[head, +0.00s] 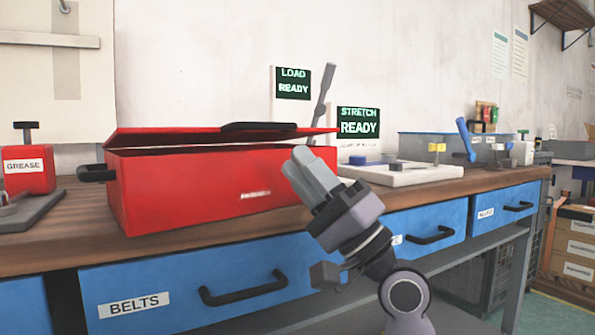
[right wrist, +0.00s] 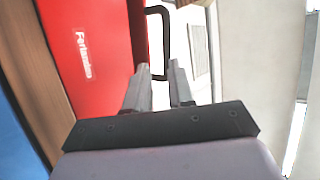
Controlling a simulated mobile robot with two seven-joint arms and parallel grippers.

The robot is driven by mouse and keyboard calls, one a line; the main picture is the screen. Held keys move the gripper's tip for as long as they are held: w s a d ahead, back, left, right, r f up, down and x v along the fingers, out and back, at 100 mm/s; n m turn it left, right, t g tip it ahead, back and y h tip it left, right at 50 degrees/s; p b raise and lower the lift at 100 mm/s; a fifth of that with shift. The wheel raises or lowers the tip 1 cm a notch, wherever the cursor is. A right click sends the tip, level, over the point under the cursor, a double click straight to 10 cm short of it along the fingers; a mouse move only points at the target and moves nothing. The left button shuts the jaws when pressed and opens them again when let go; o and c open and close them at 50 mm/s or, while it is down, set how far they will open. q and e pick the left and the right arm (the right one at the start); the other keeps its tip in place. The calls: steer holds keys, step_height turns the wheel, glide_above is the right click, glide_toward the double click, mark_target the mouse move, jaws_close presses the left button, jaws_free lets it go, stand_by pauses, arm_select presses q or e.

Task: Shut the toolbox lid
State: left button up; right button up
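The red toolbox (head: 190,190) stands on the wooden bench in the head view. Its red lid (head: 170,137) is low over the box, with a narrow gap along the front. A black handle (head: 258,126) is on the lid. My right gripper (head: 308,170) is in front of the toolbox's right part, fingers pointing up and to the left. In the right wrist view the fingers (right wrist: 158,75) are a little apart with nothing between them. The toolbox front (right wrist: 88,50) and a black handle (right wrist: 166,45) lie beyond them. My left gripper is not in view.
A red grease container (head: 30,172) stands left of the toolbox. A pale tray (head: 415,176) with small parts and a grey bin (head: 415,146) are to the right. Blue drawers (head: 180,285) with black handles are below the bench top (head: 60,235).

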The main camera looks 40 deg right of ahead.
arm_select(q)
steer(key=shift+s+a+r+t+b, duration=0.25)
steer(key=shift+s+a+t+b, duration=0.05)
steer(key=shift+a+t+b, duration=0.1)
arm_select(e)
steer(key=shift+s+d+f, duration=0.2)
steer(key=shift+s+f, duration=0.05)
steer(key=shift+f, duration=0.35)
steer(key=shift+s+d+f, duration=0.2)
steer(key=shift+s+f, duration=0.05)
steer(key=shift+f, duration=0.3)
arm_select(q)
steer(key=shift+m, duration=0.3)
